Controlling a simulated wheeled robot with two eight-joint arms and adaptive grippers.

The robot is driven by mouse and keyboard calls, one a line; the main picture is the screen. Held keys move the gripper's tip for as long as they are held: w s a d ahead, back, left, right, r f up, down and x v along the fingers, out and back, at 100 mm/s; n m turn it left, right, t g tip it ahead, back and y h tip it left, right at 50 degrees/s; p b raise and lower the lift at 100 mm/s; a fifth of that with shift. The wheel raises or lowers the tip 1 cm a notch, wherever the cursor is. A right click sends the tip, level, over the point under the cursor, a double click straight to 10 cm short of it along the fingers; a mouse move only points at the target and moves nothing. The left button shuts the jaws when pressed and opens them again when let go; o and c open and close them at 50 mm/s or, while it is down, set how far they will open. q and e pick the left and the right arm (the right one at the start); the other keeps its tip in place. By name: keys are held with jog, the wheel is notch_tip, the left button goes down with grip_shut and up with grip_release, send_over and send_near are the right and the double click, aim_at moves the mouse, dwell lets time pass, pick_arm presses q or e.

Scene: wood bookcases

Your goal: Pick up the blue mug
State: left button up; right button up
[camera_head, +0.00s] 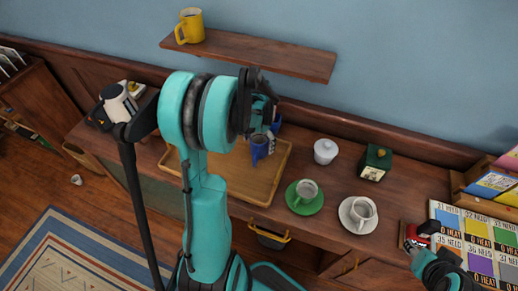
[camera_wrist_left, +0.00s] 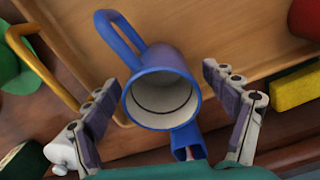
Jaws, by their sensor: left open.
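The blue mug (camera_head: 260,147) is on the wooden tray (camera_head: 238,183) on the sideboard, partly hidden by my left gripper in the head view. In the left wrist view the mug (camera_wrist_left: 162,98) lies between the two fingers, its mouth facing the camera and its handle toward the upper left. The inside is pale and looks empty. My left gripper (camera_wrist_left: 172,105) is open, with a finger on each side of the mug; contact cannot be told. It shows in the head view (camera_head: 262,118) above the tray. My right arm's end (camera_head: 438,262) is at the lower right, its fingers unclear.
Another small blue object (camera_wrist_left: 187,142) is close beside the mug. A green saucer with a cup (camera_head: 304,196), a white cup on a saucer (camera_head: 358,213), a white lidded pot (camera_head: 325,151) and a green box (camera_head: 375,163) stand right of the tray. A shelf (camera_head: 255,55) overhangs behind.

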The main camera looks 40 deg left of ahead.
pick_arm(q)
jog(key=shift+r, duration=0.1)
jog(key=c, duration=1.5)
